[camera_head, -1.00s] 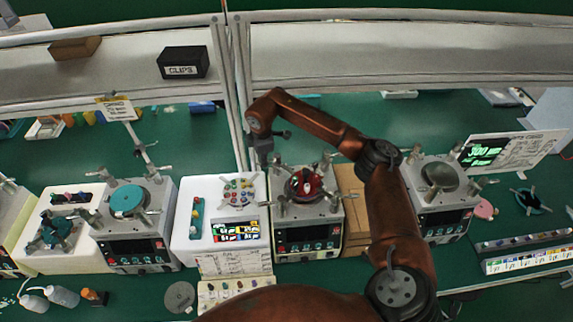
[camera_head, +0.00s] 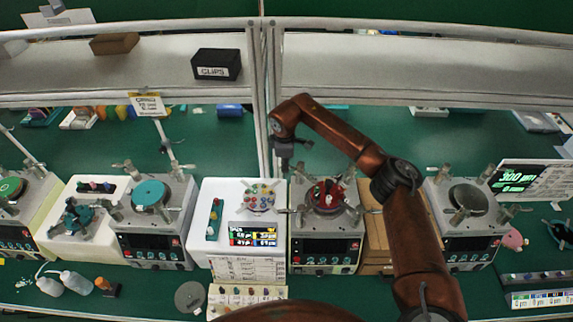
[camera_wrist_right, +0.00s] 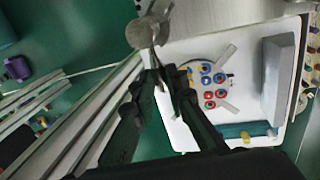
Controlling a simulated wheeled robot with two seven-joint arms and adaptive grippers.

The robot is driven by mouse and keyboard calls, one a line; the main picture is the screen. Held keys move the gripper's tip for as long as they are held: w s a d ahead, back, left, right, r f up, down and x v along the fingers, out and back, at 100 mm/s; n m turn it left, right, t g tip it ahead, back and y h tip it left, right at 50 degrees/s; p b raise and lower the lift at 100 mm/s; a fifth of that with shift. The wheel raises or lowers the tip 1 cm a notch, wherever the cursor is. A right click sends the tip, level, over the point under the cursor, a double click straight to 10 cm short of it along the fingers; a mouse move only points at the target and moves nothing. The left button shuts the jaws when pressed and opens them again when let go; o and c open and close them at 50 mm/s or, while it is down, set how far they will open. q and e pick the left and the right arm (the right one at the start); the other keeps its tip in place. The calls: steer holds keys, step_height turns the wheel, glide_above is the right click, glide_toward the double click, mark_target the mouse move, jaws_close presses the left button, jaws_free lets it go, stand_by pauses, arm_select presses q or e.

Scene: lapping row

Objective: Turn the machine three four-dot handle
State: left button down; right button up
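Machine three (camera_head: 326,248) is a grey lapping unit with a dark front panel, right of centre in the head view. Red parts (camera_head: 327,190) sit on its round top, with metal handles around it. The dot marks on the handles are too small to read. My right gripper (camera_head: 284,163) points down by the machine's back left corner and hides part of it. In the right wrist view its dark fingers (camera_wrist_right: 161,72) converge close together at a metal handle with a round end (camera_wrist_right: 146,34). I cannot tell whether they grip it. My left gripper is not in view.
A white stand (camera_head: 207,235) with a dotted round plate (camera_head: 259,196) is just left of machine three. Other machines stand left (camera_head: 150,240) and right (camera_head: 468,240). A brown box (camera_head: 376,250) fills the gap to the right. A shelf (camera_head: 420,75) runs behind.

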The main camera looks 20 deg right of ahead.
steer(key=o, duration=0.4)
steer(key=shift+r, duration=0.1)
steer(key=r, duration=0.4)
steer(key=s+r, duration=0.1)
steer(key=r, duration=0.2)
steer(key=s+r, duration=0.1)
steer(key=r, duration=0.3)
steer(key=shift+s+a+r, duration=0.1)
steer(key=shift+a+r, duration=0.2)
steer(key=shift+a, duration=0.05)
